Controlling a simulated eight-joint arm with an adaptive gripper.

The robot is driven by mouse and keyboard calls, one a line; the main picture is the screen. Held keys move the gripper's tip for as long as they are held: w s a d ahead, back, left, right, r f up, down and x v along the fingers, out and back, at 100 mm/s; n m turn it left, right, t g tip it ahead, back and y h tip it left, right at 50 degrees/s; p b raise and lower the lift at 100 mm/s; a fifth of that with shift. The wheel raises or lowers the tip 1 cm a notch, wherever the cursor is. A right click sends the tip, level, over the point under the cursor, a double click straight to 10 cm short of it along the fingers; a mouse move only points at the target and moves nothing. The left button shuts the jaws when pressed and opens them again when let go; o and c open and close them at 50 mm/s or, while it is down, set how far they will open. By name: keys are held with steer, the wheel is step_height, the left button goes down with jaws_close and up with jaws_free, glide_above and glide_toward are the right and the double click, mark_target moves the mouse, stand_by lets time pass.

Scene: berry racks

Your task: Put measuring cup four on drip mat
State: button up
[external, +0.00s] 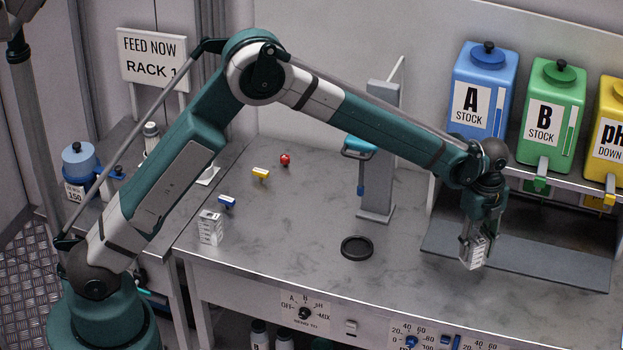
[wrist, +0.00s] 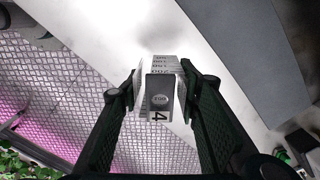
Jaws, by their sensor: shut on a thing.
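My gripper (external: 474,243) is shut on measuring cup four (external: 471,254), a small white cup with graduation marks. In the wrist view, the cup (wrist: 160,93) sits between the two fingers and shows a "4" on its near side. A flat dark grey mat (external: 570,268), which looks like the drip mat, lies below the stock bottles. The cup is held near the mat's left front part. In the wrist view the mat (wrist: 245,50) is to the right of the cup, with pale bench behind the cup. The cup's height above the bench is hard to tell.
A black round dish (external: 357,248) lies on the bench left of the gripper. A stand with a blue-handled device (external: 378,160) rises behind it. Another white cup (external: 210,228) stands at the bench's left. Bottles A (external: 482,90) and B (external: 551,115) sit on a shelf above the mat.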

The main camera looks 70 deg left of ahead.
steer(key=shift+f, duration=3.15)
steer(key=shift+f, duration=0.1)
steer(key=shift+f, duration=1.75)
steer(key=shift+f, duration=0.15)
steer(key=o, duration=0.9)
steer(key=shift+p, duration=0.3)
step_height(320, 180, up, 12)
steer(key=shift+r, duration=0.15)
